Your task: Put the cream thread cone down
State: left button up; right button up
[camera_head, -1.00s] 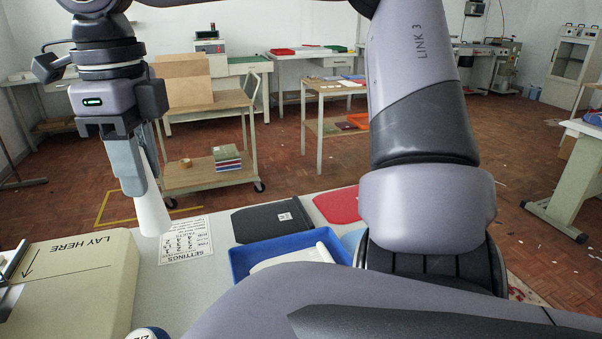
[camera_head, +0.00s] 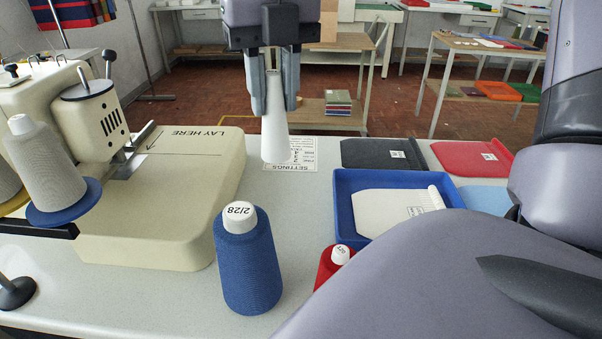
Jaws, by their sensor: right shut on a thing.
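The cream thread cone (camera_head: 276,135) shows as a pale, nearly white, tapered shape and hangs upright below my right gripper (camera_head: 275,88). The gripper comes down at the top middle, its two fingers shut on the cone's narrow upper part. The cone's wide lower end is in front of the left part of a printed settings card (camera_head: 303,152) on the table. I cannot tell whether its base touches the table. My left gripper is not in view.
A cream sewing machine (camera_head: 150,200) with a pale grey cone (camera_head: 45,165) on its stand fills the left. A blue cone (camera_head: 246,262) and a red cone (camera_head: 333,262) stand in front. A blue tray (camera_head: 345,208) is right. Bare table (camera_head: 290,205) lies between.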

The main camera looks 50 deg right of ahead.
notch_tip(320, 180, down, 18)
jog(key=shift+f+b, duration=0.1)
jog(key=shift+b, duration=1.05)
jog(key=shift+f+b, duration=0.15)
jog(key=shift+b, duration=0.15)
jog(key=o, duration=1)
